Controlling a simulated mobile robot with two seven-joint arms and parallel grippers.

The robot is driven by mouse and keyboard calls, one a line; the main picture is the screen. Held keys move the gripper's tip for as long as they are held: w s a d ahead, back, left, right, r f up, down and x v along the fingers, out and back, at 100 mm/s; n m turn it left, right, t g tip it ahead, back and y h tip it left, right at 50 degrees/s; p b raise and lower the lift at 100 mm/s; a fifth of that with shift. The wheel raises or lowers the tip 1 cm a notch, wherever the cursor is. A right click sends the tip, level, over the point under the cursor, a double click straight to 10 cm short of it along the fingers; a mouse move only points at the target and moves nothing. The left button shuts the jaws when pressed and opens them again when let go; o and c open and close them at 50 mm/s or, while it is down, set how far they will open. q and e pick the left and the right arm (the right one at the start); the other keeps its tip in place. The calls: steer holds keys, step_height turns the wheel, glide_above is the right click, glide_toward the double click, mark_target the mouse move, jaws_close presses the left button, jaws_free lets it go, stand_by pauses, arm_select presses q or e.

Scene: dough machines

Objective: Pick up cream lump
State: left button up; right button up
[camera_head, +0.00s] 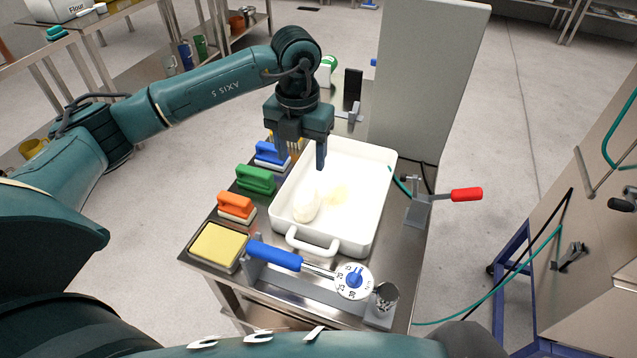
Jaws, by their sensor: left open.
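The cream lump (305,206) lies in the near left part of a white tray (369,222), on the tray floor. A faint yellowish patch shows on the tray floor to the right of the lump. My left gripper (301,160) points down over the far left part of the tray, beyond the lump and apart from it. It is open with nothing between its fingers. My right gripper is not in view.
The tray stands on a metal table. Blue (271,153), green (256,180) and orange (236,205) handled tools line its left side. A yellow pad (219,245), a blue-handled lever (274,255) and a dial (354,281) are in front. A red-handled lever (466,195) and grey panel (425,80) stand right and behind.

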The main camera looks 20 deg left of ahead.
mark_target(307, 194)
arm_select(q)
steer(key=f, duration=0.4)
steer(key=f+p, duration=0.1)
steer(key=f, duration=0.2)
steer(key=shift+w+f, duration=0.2)
steer(key=shift+f, duration=0.15)
steer(key=shift+w+d+f+p, duration=0.1)
steer(key=shift+f+p, duration=0.2)
steer(key=shift+f, duration=1.05)
steer(key=shift+w+d+f+p, duration=0.1)
steer(key=shift+f+p, duration=0.15)
steer(key=shift+f, duration=1.1)
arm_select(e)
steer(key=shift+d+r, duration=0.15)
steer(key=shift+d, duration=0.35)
arm_select(q)
steer(key=shift+c, duration=0.3)
steer(key=c, duration=0.8)
steer(key=shift+r, duration=0.1)
steer(key=shift+c, duration=0.2)
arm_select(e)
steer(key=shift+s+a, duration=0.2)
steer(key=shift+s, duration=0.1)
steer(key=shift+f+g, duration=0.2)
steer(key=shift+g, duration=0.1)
